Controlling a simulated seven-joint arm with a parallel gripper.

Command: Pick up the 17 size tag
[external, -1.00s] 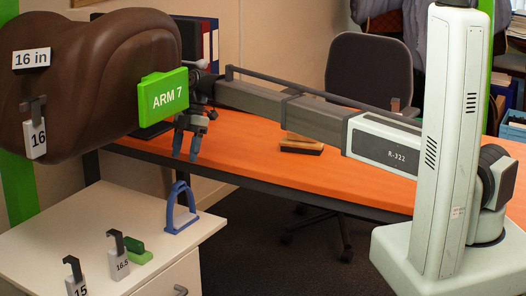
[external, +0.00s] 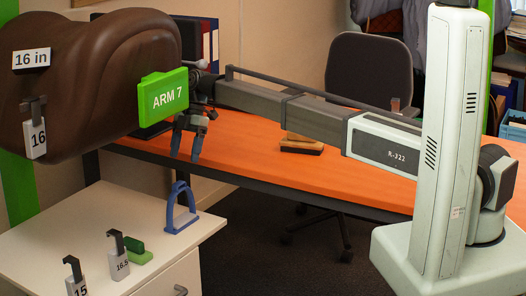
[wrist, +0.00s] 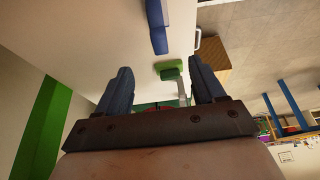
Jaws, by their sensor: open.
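I can make out no tag reading 17 in either view. A white tag reading 16 (external: 35,140) hangs by its dark hook on the brown saddle (external: 95,75). Tags reading 16.5 (external: 119,264) and 15 (external: 76,284) stand on the white cabinet top (external: 60,235); the 15 is cut by the bottom edge. My gripper (external: 185,152) is open and empty, pointing down to the right of the saddle, above and behind the cabinet. In the wrist view its two fingers (wrist: 164,85) stand apart with nothing held between them.
A blue stirrup-shaped piece (external: 181,208) stands near the cabinet's right corner. A green block (external: 137,252) lies beside the 16.5 tag. The orange desk (external: 255,155) carries a brown brush-like object (external: 301,143). The cabinet top's middle is clear.

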